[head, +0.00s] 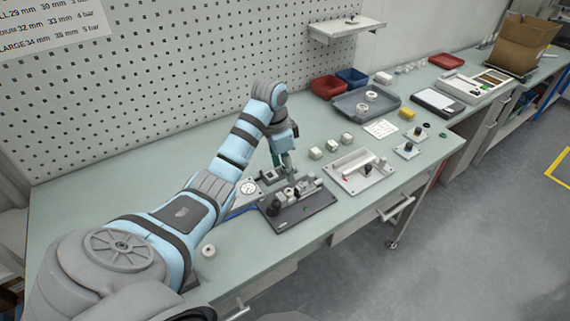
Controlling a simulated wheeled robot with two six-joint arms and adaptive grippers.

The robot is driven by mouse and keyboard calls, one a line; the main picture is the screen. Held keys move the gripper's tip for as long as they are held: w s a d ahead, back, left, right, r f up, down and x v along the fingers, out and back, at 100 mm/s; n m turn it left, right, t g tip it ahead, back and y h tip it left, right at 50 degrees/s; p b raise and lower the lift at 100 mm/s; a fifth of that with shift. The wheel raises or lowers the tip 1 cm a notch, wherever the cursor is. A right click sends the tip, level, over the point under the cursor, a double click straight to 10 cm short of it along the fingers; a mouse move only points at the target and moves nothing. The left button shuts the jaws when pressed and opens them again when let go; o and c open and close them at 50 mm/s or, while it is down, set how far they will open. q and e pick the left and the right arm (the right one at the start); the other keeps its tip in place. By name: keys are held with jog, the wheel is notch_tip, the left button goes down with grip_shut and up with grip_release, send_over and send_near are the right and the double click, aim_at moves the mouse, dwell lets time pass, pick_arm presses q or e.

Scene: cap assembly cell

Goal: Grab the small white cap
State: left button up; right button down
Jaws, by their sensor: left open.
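My left gripper (288,174) points down over the back edge of the dark grey fixture plate (305,214). Its fingers are small and partly blurred together in the head view; it is open and I see nothing held in it. A small white round piece (289,192) sits among the fixture's dark parts, just below the fingertips. Another small white round piece (208,251) lies on the bench beside my left forearm. I cannot tell for sure which of these is the small white cap. My right gripper is out of view.
A light plate with a cylinder and dark knob (362,170) lies right of the fixture. Several small pale blocks (331,145) stand behind it. A grey tray (340,104) holds white rings. Red (327,87) and blue bins stand behind. The bench's front left is mostly clear.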

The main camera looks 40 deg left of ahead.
aim_at(288, 190)
pick_arm(q)
jog(key=f, duration=0.9)
jog(key=shift+w+d+f, duration=0.15)
jog(key=shift+w+d, duration=0.15)
jog(key=c, duration=0.8)
